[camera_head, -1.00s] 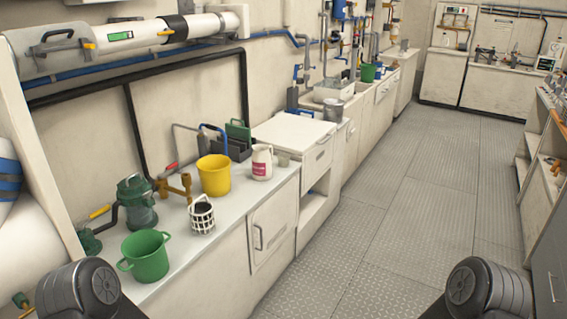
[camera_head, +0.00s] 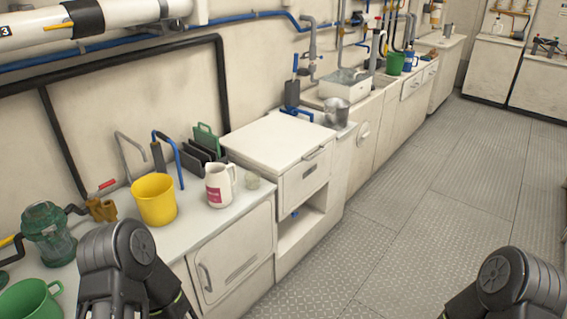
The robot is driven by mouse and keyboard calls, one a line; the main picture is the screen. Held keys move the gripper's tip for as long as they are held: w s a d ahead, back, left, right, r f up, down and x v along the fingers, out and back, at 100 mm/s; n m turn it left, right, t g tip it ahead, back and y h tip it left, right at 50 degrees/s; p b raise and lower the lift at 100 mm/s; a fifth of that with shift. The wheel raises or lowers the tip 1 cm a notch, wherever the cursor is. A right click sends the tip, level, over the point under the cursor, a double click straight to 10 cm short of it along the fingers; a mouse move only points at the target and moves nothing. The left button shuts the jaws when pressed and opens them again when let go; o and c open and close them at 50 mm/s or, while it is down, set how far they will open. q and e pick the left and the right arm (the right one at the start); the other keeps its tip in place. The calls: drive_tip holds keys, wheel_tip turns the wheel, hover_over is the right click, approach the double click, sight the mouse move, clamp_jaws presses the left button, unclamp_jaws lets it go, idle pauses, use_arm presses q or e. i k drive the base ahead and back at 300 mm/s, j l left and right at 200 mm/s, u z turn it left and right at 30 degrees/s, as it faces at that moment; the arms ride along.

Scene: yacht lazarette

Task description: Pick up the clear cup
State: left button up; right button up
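A small clear cup (camera_head: 253,180) stands on the light counter (camera_head: 205,228), just right of the white jug with a pink label (camera_head: 220,184) and close to the raised white cabinet. It is see-through and its details are hard to make out. Dark joints of my two arms show at the bottom, one at lower left over the counter's front, one at lower right over the floor.
A yellow bucket (camera_head: 154,199), a green bucket (camera_head: 30,300) and a green-lidded strainer (camera_head: 48,234) stand left on the counter. The white raised cabinet (camera_head: 278,140) borders the cup's right. A metal pot (camera_head: 337,112) is farther back. The floor (camera_head: 400,215) is clear.

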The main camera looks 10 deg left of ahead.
sight(253, 178)
drive_tip(key=i+l, duration=1.25)
drive_tip(key=l, duration=0.2)
drive_tip(key=i+u, duration=0.05)
